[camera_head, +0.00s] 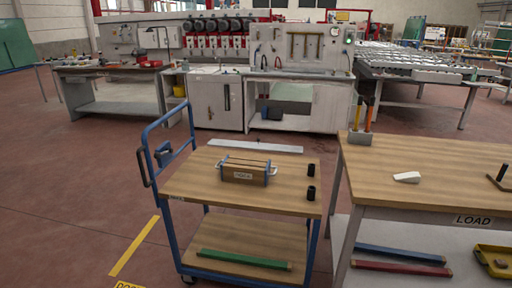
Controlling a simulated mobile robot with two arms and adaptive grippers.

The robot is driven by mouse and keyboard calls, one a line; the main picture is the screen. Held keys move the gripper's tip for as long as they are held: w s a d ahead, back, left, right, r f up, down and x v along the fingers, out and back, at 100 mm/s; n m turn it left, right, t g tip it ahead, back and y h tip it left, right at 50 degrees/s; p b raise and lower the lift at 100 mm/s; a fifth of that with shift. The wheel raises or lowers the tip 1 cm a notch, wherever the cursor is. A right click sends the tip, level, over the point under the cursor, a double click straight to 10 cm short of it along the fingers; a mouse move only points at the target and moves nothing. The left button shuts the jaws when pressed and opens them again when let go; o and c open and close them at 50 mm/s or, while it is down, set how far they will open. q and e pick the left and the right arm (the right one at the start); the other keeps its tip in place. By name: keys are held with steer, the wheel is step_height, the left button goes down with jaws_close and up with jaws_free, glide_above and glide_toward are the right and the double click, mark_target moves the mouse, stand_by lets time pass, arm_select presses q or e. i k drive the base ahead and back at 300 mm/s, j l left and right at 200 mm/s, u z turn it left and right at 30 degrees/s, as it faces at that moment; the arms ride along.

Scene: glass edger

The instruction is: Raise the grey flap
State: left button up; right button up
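A long light grey strip (255,146) runs along the far edge of the blue-framed cart's wooden top (210,185). It looks close to flat and may be the grey flap, but I cannot make out a hinge. The white and grey edging machine (300,60) stands behind the cart, with a grey-green panel (291,92) low on its front. I cannot tell whether that panel is a flap. Neither of my grippers is in view.
A wooden box with blue ends (246,172) and two black cylinders (311,192) stand on the cart. A green bar (244,260) lies on its lower shelf. The LOAD table (430,175) is close on the right. Open floor (90,180) lies left.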

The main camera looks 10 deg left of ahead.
mark_target(251, 146)
steer(key=u, duration=1)
steer(key=i+j+u, duration=0.2)
steer(key=i+u, duration=0.2)
steer(key=i, duration=0.4)
steer(key=i+l+u, duration=0.1)
steer(key=i+u, duration=0.35)
steer(key=i, duration=0.4)
steer(key=i+j+u, duration=0.1)
steer(key=i+u, duration=0.2)
steer(key=i, duration=0.5)
steer(key=i+u, duration=0.25)
steer(key=i, duration=0.55)
steer(key=i+l+z, duration=0.15)
steer(key=i+z, duration=0.65)
steer(key=z, duration=0.15)
steer(key=i+z, duration=0.7)
steer(key=i, duration=1.35)
steer(key=i+z, duration=0.2)
steer(key=z, duration=0.25)
steer(key=i+z, duration=0.2)
steer(key=z, duration=0.25)
steer(key=i+j+z, duration=0.15)
steer(key=z, duration=0.3)
